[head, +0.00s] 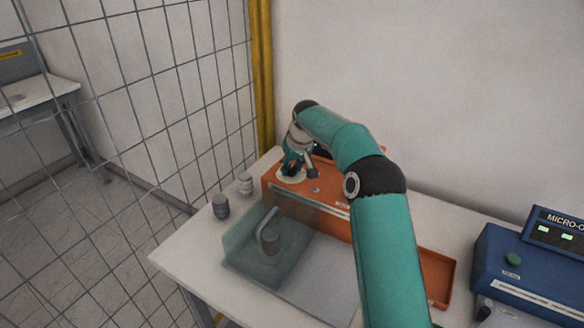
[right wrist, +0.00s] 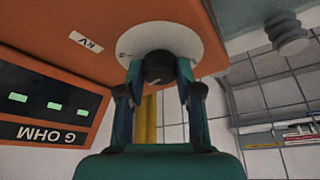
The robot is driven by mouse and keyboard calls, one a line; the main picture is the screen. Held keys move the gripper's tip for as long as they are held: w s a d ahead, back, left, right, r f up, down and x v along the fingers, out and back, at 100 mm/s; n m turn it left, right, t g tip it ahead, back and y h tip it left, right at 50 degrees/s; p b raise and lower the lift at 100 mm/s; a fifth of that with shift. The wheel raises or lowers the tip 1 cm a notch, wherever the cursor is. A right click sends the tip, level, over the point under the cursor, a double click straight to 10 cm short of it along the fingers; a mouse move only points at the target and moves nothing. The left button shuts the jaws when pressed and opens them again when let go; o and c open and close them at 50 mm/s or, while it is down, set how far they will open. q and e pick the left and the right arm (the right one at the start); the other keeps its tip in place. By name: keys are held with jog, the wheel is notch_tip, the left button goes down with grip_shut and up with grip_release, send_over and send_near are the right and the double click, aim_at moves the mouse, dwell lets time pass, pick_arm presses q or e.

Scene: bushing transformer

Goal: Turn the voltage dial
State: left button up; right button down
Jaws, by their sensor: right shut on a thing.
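The voltage dial is a dark round knob (right wrist: 158,67) on a white disc (right wrist: 188,42), set in the orange test unit (right wrist: 92,30) beside a KV label. In the head view, the white disc (head: 291,176) shows on top of the orange unit (head: 335,196) at its left end. My right gripper (head: 294,164) points down at the disc. In the right wrist view, its two fingers (right wrist: 158,80) stand on either side of the knob and are shut on it. The knob's pointer direction cannot be made out. My left gripper is not in view.
A clear-walled box (head: 238,238) holding a grey part with a bent handle (head: 268,232) stands in front of the orange unit. Two small grey ribbed parts (head: 221,206) (head: 245,185) stand left. A blue meter (head: 525,270) is at right. A wire fence (head: 140,100) borders the table's left.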

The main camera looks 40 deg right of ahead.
jog(key=m+h, duration=0.1)
jog(key=m, duration=0.2)
jog(key=shift+w+a, duration=0.1)
jog(key=shift+m+g+h, duration=0.4)
jog(key=shift+m, duration=0.6)
jog(key=m+g, duration=0.1)
jog(key=m, duration=0.2)
jog(key=shift+w+a+r+h+p, duration=0.1)
jog(key=shift+r+h+p, duration=0.05)
jog(key=shift+h+p, duration=0.25)
jog(key=shift+m+g+p, duration=0.35)
jog(key=shift+m+g, duration=0.15)
jog(key=shift+m, duration=1)
jog(key=c, duration=0.8)
grip_release()
jog(key=shift+o, duration=0.2)
